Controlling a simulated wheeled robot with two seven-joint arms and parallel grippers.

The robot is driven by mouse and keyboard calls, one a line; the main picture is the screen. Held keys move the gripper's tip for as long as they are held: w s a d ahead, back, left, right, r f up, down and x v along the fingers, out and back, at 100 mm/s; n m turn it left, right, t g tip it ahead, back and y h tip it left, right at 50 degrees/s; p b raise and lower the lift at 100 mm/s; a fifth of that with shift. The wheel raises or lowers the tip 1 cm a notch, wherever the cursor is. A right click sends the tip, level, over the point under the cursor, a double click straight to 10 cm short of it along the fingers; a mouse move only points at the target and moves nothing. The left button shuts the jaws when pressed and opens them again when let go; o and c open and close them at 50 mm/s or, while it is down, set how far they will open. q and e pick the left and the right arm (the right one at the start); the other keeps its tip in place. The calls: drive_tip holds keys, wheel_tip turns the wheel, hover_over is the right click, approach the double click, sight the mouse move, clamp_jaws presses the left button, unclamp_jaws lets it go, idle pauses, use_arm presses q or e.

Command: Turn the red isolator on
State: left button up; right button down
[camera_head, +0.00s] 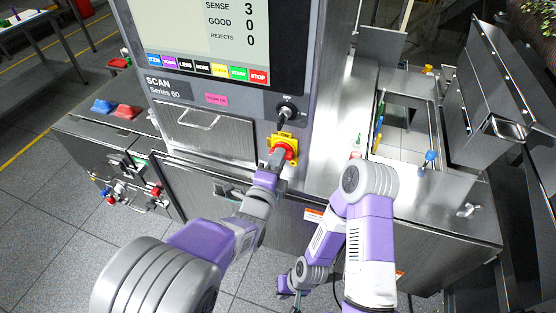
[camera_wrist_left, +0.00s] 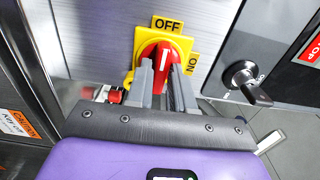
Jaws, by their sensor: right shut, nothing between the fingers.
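The red isolator (camera_wrist_left: 163,52) is a red rotary knob on a yellow plate on the steel cabinet front. It also shows in the head view (camera_head: 290,151). Its white mark points up towards the OFF label (camera_wrist_left: 167,25); the ON label (camera_wrist_left: 193,64) is at its right. My left gripper (camera_wrist_left: 165,72) is at the knob, its two grey fingers on either side of the handle's lower part. Whether they press on it is unclear. In the head view it (camera_head: 277,157) partly covers the knob. My right gripper (camera_head: 288,291) is low in front of the cabinet, empty and shut.
A black key switch (camera_head: 287,111) sits just above the isolator, on the panel under the screen (camera_head: 190,30). A steel drawer with a handle (camera_head: 205,128) is to the left. An open steel bay (camera_head: 405,140) with a blue-topped lever (camera_head: 429,160) lies to the right.

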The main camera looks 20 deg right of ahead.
use_arm(q)
clamp_jaws()
drive_tip(key=shift+m, duration=0.4)
drive_tip(key=m+b, duration=0.1)
drive_tip(key=m, duration=1.6)
idle(0.4)
drive_tip(key=shift+o, duration=2.3)
unclamp_jaws()
